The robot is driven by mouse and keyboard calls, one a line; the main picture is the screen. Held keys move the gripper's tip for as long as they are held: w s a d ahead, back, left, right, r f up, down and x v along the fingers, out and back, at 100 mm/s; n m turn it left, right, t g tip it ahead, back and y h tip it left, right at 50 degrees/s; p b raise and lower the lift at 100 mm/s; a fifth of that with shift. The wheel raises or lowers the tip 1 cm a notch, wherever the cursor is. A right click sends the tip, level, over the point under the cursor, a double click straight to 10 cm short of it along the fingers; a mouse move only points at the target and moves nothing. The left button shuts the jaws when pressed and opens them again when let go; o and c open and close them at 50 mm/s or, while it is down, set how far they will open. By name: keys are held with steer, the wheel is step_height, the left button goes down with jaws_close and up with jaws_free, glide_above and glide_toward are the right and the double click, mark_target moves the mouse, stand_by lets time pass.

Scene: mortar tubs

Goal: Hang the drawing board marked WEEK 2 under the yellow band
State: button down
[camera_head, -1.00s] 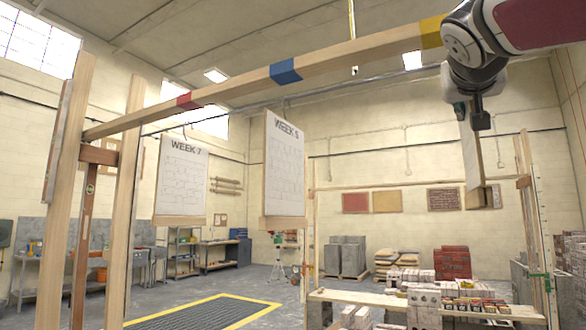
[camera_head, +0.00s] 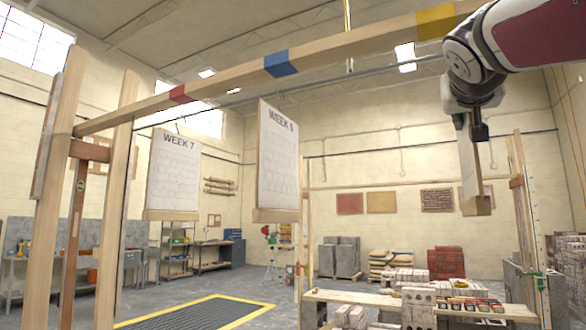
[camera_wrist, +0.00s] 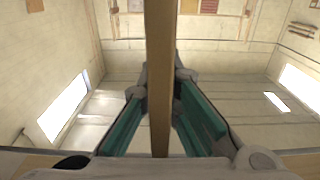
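My gripper (camera_head: 469,126) is at the upper right, below and right of the yellow band (camera_head: 436,21) on the wooden beam (camera_head: 345,47). It is shut on a drawing board (camera_head: 470,175), seen nearly edge-on and hanging below the fingers with a wooden ledge at its foot. Its marking cannot be read from here. In the wrist view the board (camera_wrist: 159,60) runs as a brown strip between the green-lined fingers. The held board is apart from the beam in the picture; their depth gap is hard to judge.
A WEEK 7 board (camera_head: 174,175) hangs near the red band (camera_head: 178,94). Another board (camera_head: 277,165), its digit reading 5 or 6, hangs near the blue band (camera_head: 283,64). Wooden posts (camera_head: 118,200) stand left. A low bench with blocks (camera_head: 400,298) is at the lower right.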

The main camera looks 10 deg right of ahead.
steer(key=shift+s+f, duration=0.1)
steer(key=shift+f, duration=0.05)
steer(key=c, duration=1.7)
jaws_free()
